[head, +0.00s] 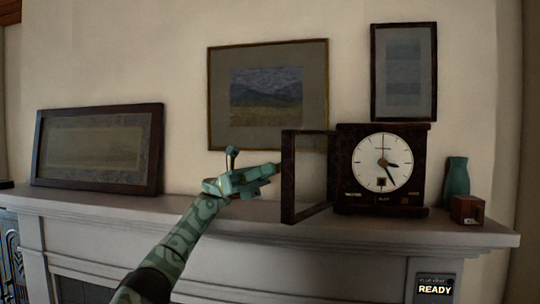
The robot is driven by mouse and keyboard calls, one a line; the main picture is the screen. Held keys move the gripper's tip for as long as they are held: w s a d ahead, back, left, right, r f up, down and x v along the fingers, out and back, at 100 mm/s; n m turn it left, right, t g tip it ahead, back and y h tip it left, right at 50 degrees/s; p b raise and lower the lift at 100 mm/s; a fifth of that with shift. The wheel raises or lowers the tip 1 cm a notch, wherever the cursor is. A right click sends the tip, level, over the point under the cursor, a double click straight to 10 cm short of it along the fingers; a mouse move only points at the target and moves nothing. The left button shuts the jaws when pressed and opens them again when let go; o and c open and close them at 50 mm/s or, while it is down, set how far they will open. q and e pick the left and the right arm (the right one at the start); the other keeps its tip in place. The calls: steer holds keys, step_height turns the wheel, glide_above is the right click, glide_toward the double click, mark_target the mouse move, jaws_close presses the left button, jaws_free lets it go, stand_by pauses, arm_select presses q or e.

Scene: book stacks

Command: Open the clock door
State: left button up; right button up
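A dark wooden clock (343,198) with a white round dial (383,161) stands upright on the mantel. Its door, a dark rectangular frame (288,180), stands swung open to the left of the case, with the wall showing through it. My green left gripper (268,175) is just left of the door's outer edge, with its tip pointing right toward it. A touch cannot be told for sure. Nothing is visibly held, and the finger spacing is unclear from this angle. My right gripper is not in view.
The white mantel (240,213) runs across the view. A teal vase (457,180) and a small brown box (467,209) stand right of the clock. A framed picture (98,149) leans at left; two more (268,95) (404,72) hang above. Mantel between left picture and clock door is clear.

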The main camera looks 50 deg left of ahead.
arm_select(q)
steer(key=s+d+r+b, duration=0.1)
steer(key=s+d+r, duration=0.8)
steer(key=r, duration=0.3)
steer(key=shift+b+x, duration=0.4)
steer(key=shift+x, duration=0.55)
